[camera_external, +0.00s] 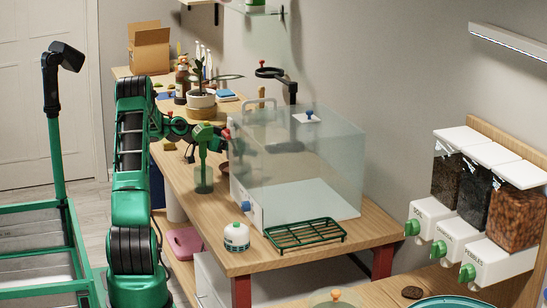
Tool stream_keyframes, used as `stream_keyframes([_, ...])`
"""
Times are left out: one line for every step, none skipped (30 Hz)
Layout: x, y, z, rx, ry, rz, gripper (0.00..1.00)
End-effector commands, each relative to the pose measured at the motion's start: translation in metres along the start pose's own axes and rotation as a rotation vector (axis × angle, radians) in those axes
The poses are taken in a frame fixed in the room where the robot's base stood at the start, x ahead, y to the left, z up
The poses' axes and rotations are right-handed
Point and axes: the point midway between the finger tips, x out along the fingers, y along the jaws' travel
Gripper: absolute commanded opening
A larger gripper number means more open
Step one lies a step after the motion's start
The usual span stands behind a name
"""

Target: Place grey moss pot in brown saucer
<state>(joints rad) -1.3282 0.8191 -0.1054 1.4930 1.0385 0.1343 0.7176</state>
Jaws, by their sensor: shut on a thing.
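My gripper (216,141) is at the far left side of the clear box, partly hidden behind the green head of a spray bottle (203,179). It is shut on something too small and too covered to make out. I cannot pick out the grey moss pot for certain. A white pot with a leafy plant (201,99) stands farther back on the wooden bench, on a tan round base (201,112). I cannot tell whether that base is the brown saucer.
The clear box (300,160) takes up much of the bench (210,225). A green wire rack (305,234) and a white jar (236,237) are in front. A cardboard box (149,50) is at the back. Dispensers (470,215) hang at right. A black ring holder (270,72) rises behind.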

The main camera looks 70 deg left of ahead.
Motion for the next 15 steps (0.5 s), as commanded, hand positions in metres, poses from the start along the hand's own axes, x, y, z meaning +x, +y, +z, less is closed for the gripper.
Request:
stream_keyframes([0.002,0.001,0.000,0.001,0.000,0.000,0.27])
stream_keyframes([0.003,0.001,0.001,0.001,0.001,0.000,0.27])
stream_keyframes([0.004,0.001,0.002,0.001,0.001,0.000,0.27])
stream_keyframes([0.005,0.001,0.004,0.000,0.001,0.000,0.27])
stream_keyframes([0.006,0.001,0.006,0.000,0.001,0.000,0.27])
stream_keyframes([0.008,0.001,0.010,-0.001,0.001,0.000,0.27])
stream_keyframes([0.009,0.001,0.014,-0.002,0.001,0.000,0.27])
stream_keyframes([0.011,0.001,0.018,-0.003,0.001,0.000,0.27])
stream_keyframes([0.013,0.001,0.024,-0.002,0.001,0.001,0.27])
stream_keyframes([0.015,0.001,0.028,-0.002,0.001,0.001,0.27])
stream_keyframes([0.016,0.001,0.031,-0.001,0.001,0.001,0.27])
stream_keyframes([0.018,0.001,0.034,-0.001,0.001,0.001,0.27])
stream_keyframes([0.018,0.001,0.036,-0.001,0.001,0.000,0.27])
stream_keyframes([0.019,0.001,0.037,0.000,0.001,0.000,0.27])
stream_keyframes([0.019,0.001,0.037,0.001,0.002,0.000,0.27])
